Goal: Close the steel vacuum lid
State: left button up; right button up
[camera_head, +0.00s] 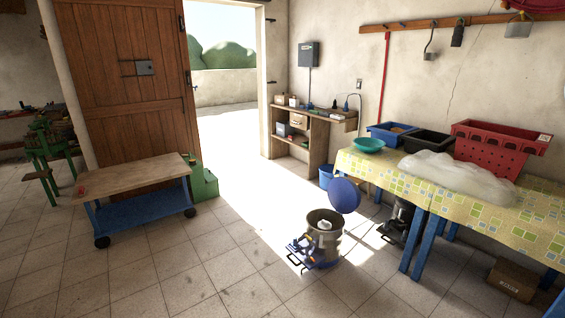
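The steel vacuum (329,247) stands on the tiled floor right of the middle, in the sunlit patch. Its round blue lid (345,194) is tilted up at the back right of the drum, so the drum's top is open. Something whitish shows inside the drum; I cannot tell what. A blue part with dark handles (308,254) sits at the drum's front left. Neither of my grippers is in view.
A table with a patterned cloth (530,235) stands to the right, bearing crates (497,150) and a whitish bundle. A dark machine (397,218) is near its legs. A low wheeled cart (130,178) stands left. The floor in front is clear.

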aim_at(344, 195)
jog(key=i+j+u, duration=0.35)
jog(key=i+j, duration=0.15)
jog(key=i, duration=0.35)
jog(key=i+j+u, duration=0.3)
jog(key=i, duration=0.6)
jog(key=i+u, duration=0.35)
jog(key=i, duration=0.55)
